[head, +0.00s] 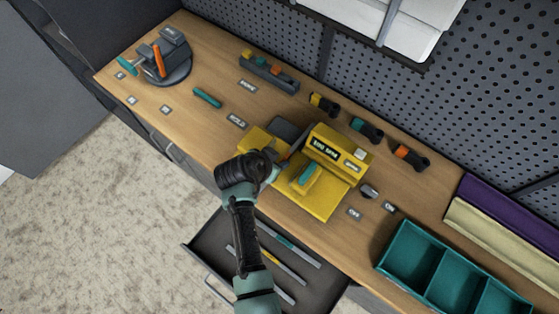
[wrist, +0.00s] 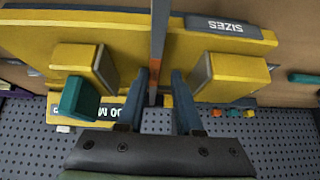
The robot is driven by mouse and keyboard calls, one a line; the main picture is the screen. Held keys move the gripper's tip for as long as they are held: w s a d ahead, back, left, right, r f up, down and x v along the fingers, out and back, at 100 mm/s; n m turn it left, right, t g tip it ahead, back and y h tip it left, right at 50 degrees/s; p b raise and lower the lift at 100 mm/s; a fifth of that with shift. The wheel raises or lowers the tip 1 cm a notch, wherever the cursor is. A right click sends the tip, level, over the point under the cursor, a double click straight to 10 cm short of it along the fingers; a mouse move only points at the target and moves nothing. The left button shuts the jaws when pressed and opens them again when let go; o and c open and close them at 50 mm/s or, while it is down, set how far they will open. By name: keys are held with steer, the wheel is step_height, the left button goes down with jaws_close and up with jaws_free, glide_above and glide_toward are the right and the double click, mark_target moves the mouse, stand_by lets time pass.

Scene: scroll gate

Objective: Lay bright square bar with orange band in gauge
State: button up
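The yellow gauge (head: 318,207) stands on the workbench with a small display on its upright part. Its two yellow blocks (wrist: 222,75) lie either side of a gap in the wrist view. My gripper (head: 272,160) is at the gauge's left side. In the wrist view my gripper (wrist: 164,72) has its fingertips close together on a slim grey square bar (wrist: 159,30). The bar's orange band (wrist: 152,97) shows between the fingers. The bar crosses in front of the gauge, between the blocks. Contact between bar and gauge cannot be told.
An open drawer (head: 215,248) below the bench holds several bars. A teal bin (head: 412,250) stands to the right. A vise-like fixture (head: 170,62) is at the far left. Several short-handled tools (head: 366,130) lie behind the gauge, before the pegboard (head: 420,95).

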steer(key=shift+o, duration=0.2)
steer(key=shift+s+d+f+g, duration=0.15)
steer(key=shift+s+d+f, duration=0.2)
steer(key=shift+f, duration=0.1)
steer(key=shift+s+d+f+g, duration=0.15)
steer(key=shift+s+d+f, duration=0.05)
steer(key=shift+s+f, duration=0.2)
steer(key=shift+a+r, duration=0.35)
steer(key=shift+r, duration=0.3)
steer(key=w+b+v, duration=0.1)
steer(key=v, duration=1.1)
steer(key=shift+s+a+r, duration=0.2)
steer(key=shift+a+r, duration=0.1)
steer(key=shift+r, duration=0.15)
